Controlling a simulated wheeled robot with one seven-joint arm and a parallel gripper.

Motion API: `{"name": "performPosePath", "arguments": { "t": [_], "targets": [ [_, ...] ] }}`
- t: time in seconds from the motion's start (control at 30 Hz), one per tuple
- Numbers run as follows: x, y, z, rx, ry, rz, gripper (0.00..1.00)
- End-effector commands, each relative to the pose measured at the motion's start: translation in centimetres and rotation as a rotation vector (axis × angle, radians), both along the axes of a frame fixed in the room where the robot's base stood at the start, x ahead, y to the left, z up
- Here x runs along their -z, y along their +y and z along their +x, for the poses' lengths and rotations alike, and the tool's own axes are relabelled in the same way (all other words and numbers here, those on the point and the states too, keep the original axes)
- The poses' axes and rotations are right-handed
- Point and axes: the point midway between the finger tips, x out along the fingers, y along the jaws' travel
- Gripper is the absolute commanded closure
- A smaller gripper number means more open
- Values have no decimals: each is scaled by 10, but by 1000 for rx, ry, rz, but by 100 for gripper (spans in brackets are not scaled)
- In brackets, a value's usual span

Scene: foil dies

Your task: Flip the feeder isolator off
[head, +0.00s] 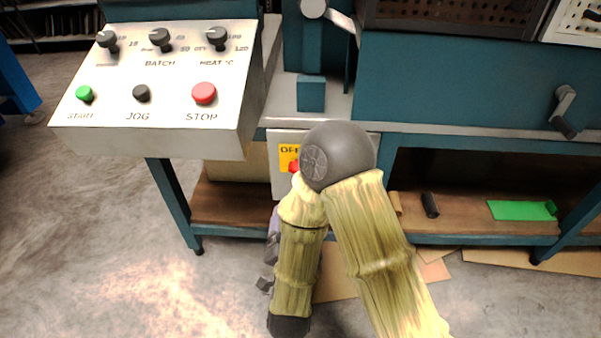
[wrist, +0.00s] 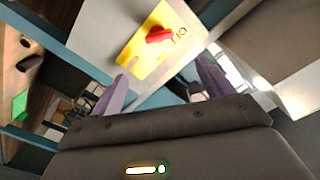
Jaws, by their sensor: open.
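The feeder isolator is a red handle (wrist: 159,35) on a yellow plate (wrist: 148,58), fixed to a pale grey box (wrist: 103,28) under the machine. Dark lettering shows at one end of the plate; I cannot tell which marking the handle points to. In the head view the yellow plate (head: 287,153) is partly hidden behind my arm, with only a bit of the red handle (head: 294,166) showing. My gripper (wrist: 158,85) is open and empty, its purple-grey fingers apart. The isolator lies beyond the fingertips, not touched by them. In the head view my gripper (head: 271,248) is mostly hidden by my arm.
A control panel (head: 160,75) with knobs and green, black and red buttons stands at upper left. A teal frame leg (head: 172,200) is left of the box. A wooden shelf (head: 465,222) at right holds a green piece (head: 522,210). Flat cardboard lies on the floor.

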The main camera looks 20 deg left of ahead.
Motion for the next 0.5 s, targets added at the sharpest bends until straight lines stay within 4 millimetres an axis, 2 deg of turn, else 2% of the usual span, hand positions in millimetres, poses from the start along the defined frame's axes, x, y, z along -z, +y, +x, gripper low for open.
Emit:
{"name": "performPosePath", "arguments": {
  "t": [0.27,0.5],
  "targets": [
    [0,3,15,4,2,2,20],
    [1,11,52,5,-2,4,20]
  ]
}}
